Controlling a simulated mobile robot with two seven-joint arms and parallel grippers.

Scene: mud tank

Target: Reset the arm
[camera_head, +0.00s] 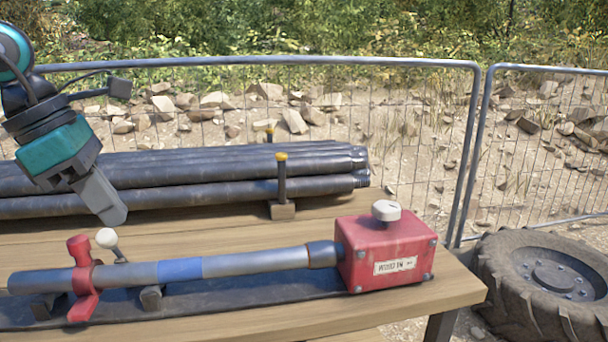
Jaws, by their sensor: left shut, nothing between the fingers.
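My left gripper (112,212) comes in from the upper left and points down and to the right. Its grey fingers are shut with nothing between them. The fingertips hang above the table, in front of the dark pipes and a little behind and above a white-knobbed lever (107,238). The gripper appears apart from the lever. My right gripper is not in view.
A grey pipe with a blue band (181,270), a red clamp (84,279) and a red box (388,252) lie along the wooden table (330,213). Dark pipes (200,174) are stacked behind, near an upright post (282,180). A fence and a tyre (548,285) stand beyond.

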